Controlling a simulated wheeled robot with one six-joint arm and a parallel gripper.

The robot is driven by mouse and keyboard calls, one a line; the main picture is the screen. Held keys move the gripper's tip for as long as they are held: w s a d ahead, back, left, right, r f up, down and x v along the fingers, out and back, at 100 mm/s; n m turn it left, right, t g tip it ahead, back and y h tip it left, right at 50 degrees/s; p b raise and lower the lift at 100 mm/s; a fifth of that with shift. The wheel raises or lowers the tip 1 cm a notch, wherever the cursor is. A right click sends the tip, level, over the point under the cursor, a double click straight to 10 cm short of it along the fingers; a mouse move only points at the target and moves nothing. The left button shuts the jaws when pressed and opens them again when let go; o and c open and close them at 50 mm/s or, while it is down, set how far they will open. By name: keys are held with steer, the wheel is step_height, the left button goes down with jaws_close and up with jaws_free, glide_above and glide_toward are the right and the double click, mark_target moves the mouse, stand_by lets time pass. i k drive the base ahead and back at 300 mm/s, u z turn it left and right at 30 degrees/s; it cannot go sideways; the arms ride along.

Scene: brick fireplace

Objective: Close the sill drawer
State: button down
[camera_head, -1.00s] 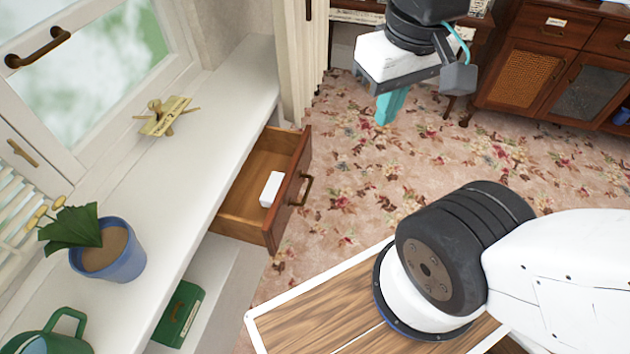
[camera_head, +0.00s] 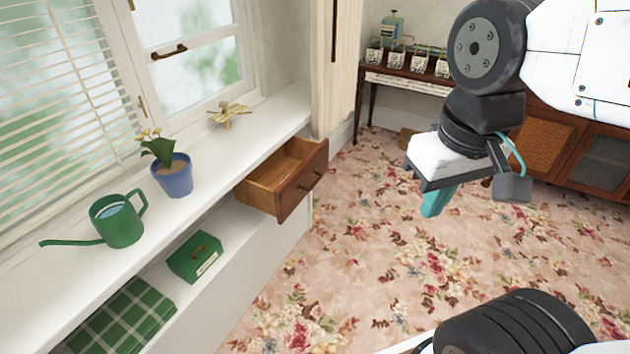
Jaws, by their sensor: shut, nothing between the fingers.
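The sill drawer (camera_head: 300,187) is brown wood and stands pulled out from under the white window sill (camera_head: 112,268). Its front has a dark handle (camera_head: 313,181) and faces right over the carpet. The part of its inside that I see looks empty; the far inner corner is partly hidden by the drawer front. My gripper (camera_head: 436,202) hangs to the right of the drawer, with its teal fingers pointing down and shut on nothing. A clear gap lies between the fingers and the drawer front.
On the sill stand a green watering can (camera_head: 122,222), a blue flowerpot (camera_head: 174,178) and a yellowish ornament (camera_head: 228,114). A green box (camera_head: 195,258) and a plaid cloth (camera_head: 125,318) lie on the shelf below. The carpet (camera_head: 370,250) before the drawer is clear.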

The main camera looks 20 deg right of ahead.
mark_target(306, 160)
steer(key=u, duration=0.65)
steer(key=i, duration=1.15)
steer(key=z, duration=0.5)
